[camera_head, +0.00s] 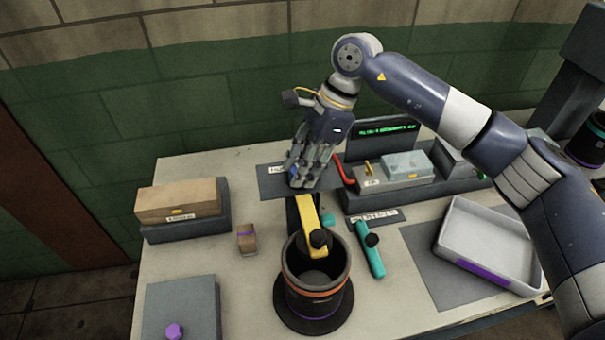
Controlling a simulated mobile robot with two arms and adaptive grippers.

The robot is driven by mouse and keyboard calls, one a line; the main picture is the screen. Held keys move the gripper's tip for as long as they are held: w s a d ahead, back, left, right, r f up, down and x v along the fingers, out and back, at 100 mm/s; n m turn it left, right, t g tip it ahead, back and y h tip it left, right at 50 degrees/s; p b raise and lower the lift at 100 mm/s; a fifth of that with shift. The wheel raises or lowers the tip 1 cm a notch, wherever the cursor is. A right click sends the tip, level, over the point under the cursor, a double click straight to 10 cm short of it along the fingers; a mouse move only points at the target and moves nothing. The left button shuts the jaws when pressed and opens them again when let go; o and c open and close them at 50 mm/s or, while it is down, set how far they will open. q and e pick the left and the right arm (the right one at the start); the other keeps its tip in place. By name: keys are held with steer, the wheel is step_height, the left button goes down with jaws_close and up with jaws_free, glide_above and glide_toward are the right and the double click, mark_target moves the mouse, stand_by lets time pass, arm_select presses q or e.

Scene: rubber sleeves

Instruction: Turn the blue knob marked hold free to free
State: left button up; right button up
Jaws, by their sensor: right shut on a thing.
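My right gripper (301,178) points down at the back of the table, over the dark plate with a white label (272,180). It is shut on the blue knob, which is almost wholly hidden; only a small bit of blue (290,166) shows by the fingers. The label is partly covered by the gripper, so the marking and the knob's setting cannot be read. My left gripper is not in view.
A yellow lever arm (312,226) and a black cup with an orange band (316,293) stand just in front. A unit with a green-text display (386,128) and a red handle (346,172) is close on the right. A grey tray (490,240) lies further right.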

steer(key=m+b, duration=0.1)
steer(key=b, duration=0.1)
steer(key=m+t+b, duration=0.1)
steer(key=m+b, duration=0.1)
steer(key=m+t+b, duration=0.1)
steer(key=m+b, duration=0.1)
steer(key=shift+s+f+b, duration=0.1)
steer(key=shift+f+b, duration=0.15)
steer(key=shift+b, duration=0.05)
steer(key=shift+s+r+m+t+b, duration=0.15)
steer(key=shift+m+t+b, duration=0.2)
steer(key=shift+m+b, duration=0.55)
steer(key=shift+w+r+m+t+b, duration=0.15)
steer(key=shift+m+t+b, duration=0.2)
steer(key=shift+m+b, duration=0.55)
steer(key=shift+s, duration=0.1)
steer(key=o, duration=1)
